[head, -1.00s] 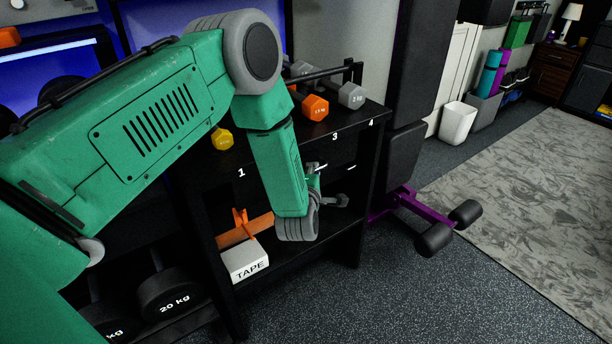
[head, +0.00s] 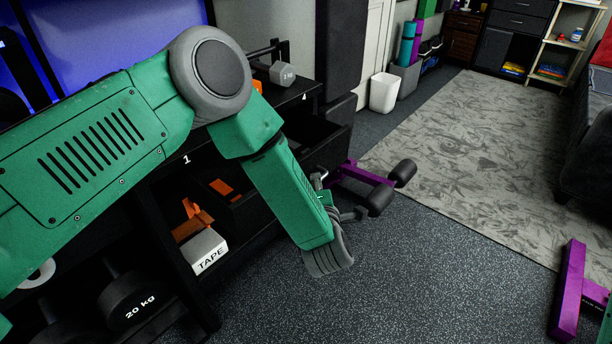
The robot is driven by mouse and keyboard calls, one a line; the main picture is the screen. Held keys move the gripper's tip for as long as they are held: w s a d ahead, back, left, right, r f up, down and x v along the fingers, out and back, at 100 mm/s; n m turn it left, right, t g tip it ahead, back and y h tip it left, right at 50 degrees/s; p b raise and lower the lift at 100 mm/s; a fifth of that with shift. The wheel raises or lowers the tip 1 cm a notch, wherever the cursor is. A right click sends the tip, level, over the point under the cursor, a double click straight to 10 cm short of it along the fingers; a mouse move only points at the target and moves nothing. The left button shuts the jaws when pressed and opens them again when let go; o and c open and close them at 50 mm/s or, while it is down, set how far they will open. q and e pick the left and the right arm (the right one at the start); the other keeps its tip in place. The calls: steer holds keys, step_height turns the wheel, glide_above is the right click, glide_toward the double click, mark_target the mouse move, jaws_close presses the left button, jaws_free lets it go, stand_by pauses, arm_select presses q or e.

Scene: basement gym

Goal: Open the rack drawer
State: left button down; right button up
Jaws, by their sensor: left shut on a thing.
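The black rack drawer (head: 318,157) stands pulled out from the rack (head: 296,98), with its dark inside showing from above. My left arm reaches across the rack from the left and hides part of the drawer. My left gripper (head: 334,196) is at the drawer's front, beyond the grey wrist, and is shut on the drawer handle (head: 318,178). Only a small metallic part of the handle shows; the grip itself is mostly hidden by my wrist. My right gripper is not in view.
A white TAPE box (head: 207,251) and a 20 kg dumbbell (head: 133,300) sit lower left. A grey dumbbell (head: 282,73) is on the rack top. A purple-framed bench with black rollers (head: 380,200) stands just right of the drawer. Floor (head: 430,270) in front is open.

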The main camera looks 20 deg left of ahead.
arm_select(q)
steer(key=shift+s+d+f, duration=0.1)
steer(key=shift+s+f, duration=0.25)
steer(key=shift+f, duration=0.05)
steer(key=c, duration=1.6)
jaws_free()
steer(key=shift+r, duration=0.1)
steer(key=v, duration=1.1)
steer(key=shift+s, duration=0.4)
steer(key=shift+d+r, duration=0.1)
